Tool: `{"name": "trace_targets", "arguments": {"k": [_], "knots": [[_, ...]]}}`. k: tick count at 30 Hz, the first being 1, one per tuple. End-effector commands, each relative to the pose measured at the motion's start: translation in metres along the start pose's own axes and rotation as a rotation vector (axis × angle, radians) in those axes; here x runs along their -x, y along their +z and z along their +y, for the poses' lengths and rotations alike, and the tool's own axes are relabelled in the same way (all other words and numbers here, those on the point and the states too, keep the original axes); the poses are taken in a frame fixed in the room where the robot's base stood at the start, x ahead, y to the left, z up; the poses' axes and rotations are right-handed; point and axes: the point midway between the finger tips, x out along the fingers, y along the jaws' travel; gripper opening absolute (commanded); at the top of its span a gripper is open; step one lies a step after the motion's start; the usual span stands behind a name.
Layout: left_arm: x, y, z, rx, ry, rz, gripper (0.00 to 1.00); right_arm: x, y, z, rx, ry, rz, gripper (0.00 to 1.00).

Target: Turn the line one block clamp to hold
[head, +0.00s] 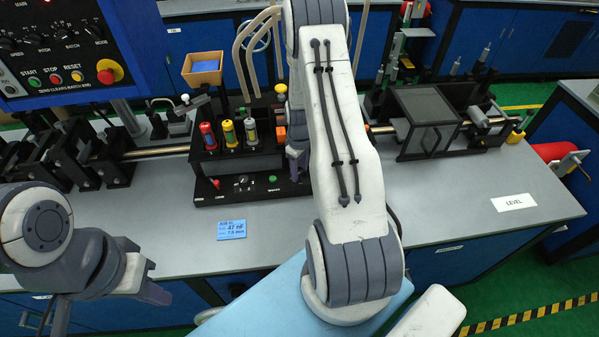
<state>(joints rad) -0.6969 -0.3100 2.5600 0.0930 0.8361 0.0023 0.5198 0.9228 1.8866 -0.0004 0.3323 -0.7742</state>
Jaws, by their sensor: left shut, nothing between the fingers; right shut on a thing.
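A black station (240,163) stands on the bench with red, yellow and grey capped cylinders in a row. A red knob (215,183) and a dial (243,181) are on its front panel. My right gripper (297,160) is at the station's right end, mostly hidden behind my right arm. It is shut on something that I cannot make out. I cannot pick out the line one block clamp or see which way it is turned. My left gripper (152,292) is shut and empty at the lower left, in front of the bench edge and apart from the station.
A blue label card (231,230) and a white LEVEL plate (514,202) lie on the grey bench. Black rollers (75,155) stand left, and a clear-walled box (428,140) right. A control panel (60,45) fills the upper left. The bench front is mostly clear.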

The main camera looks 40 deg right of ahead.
Motion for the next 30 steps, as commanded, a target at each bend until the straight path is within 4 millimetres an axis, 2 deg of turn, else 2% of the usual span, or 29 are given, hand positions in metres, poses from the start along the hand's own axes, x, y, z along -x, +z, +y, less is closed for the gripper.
{"name": "trace_targets", "arguments": {"k": [18,30], "knots": [[-0.022,0.001,-0.002,0.000,0.000,0.000,0.00,-0.001,-0.001,-0.001,0.555,0.000,0.001,0.00],[-0.028,0.002,-0.002,-0.001,0.000,0.000,0.00,0.000,0.000,-0.001,0.749,-0.001,0.000,0.00]]}}
